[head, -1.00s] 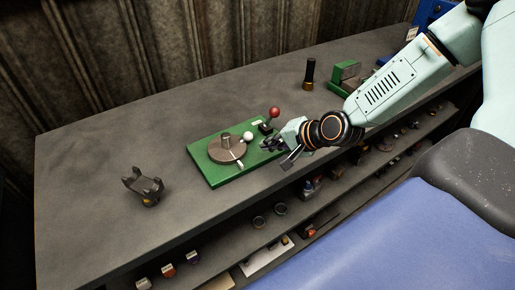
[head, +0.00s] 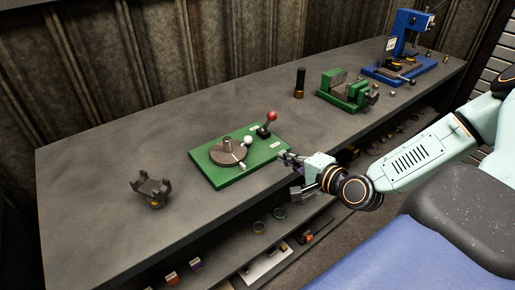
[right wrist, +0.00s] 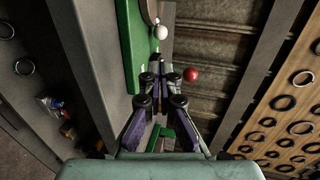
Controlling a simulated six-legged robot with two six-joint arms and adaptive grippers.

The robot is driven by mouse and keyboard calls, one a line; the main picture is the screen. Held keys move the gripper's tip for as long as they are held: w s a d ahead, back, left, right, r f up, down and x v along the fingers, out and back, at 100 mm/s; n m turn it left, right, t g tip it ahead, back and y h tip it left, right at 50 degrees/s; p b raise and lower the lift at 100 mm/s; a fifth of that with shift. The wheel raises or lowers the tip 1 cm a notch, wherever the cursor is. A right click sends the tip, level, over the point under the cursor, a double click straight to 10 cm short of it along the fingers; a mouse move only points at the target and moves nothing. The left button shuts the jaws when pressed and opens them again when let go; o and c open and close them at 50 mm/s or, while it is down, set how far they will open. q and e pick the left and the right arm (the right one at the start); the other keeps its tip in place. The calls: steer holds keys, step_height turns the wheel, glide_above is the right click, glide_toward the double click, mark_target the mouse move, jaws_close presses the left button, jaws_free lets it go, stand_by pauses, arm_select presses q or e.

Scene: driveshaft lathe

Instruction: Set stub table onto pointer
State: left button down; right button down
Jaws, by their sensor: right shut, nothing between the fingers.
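The stub table is a round brown-grey disc (head: 225,155) with a short upright stub (head: 227,145), on a green base plate (head: 205,172). A white ball knob (head: 248,140) sits at its rim. A small pale pointer (head: 242,166) shows at the disc's front right edge. My right gripper (head: 288,158) is shut and empty beside the plate's right edge, apart from the disc and knob. In the right wrist view, its fingers (right wrist: 162,90) lie below the white knob (right wrist: 160,32) and beside the green plate (right wrist: 131,45). My left gripper is not in view.
A red-knobbed lever (head: 271,117) stands at the plate's back right corner. A dark forked holder (head: 152,190) is at left. A black cylinder (head: 300,83), green vise (head: 345,92) and blue press (head: 405,60) stand farther right. The bench (head: 110,150) is clear at far left.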

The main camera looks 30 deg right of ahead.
mark_target(258, 153)
steer(key=shift+w+d+f+b, duration=0.1)
steer(key=shift+w+f+b, duration=0.3)
steer(key=shift+w+b, duration=0.35)
steer(key=shift+w+a+f+b, duration=0.1)
steer(key=shift+w+a+b, duration=0.25)
steer(key=shift+w+b, duration=0.25)
steer(key=shift+w+a+b, duration=0.3)
steer(key=shift+w+b, duration=0.15)
steer(key=shift+w, duration=0.15)
steer(key=shift+w+d+f+b, duration=0.15)
steer(key=shift+w+f+b, duration=0.15)
steer(key=shift+w, duration=0.15)
steer(key=shift+w+d+f+b, duration=0.15)
steer(key=shift+w+b, duration=0.1)
steer(key=shift+w, duration=0.15)
steer(key=shift+w+f+b, duration=0.1)
steer(key=shift+w+b, duration=0.2)
steer(key=b+x, duration=0.2)
steer(key=x, duration=0.3)
steer(key=shift+a, duration=0.15)
steer(key=shift+w, duration=0.35)
steer(key=shift+w+a, duration=0.2)
steer(key=shift+d, duration=0.15)
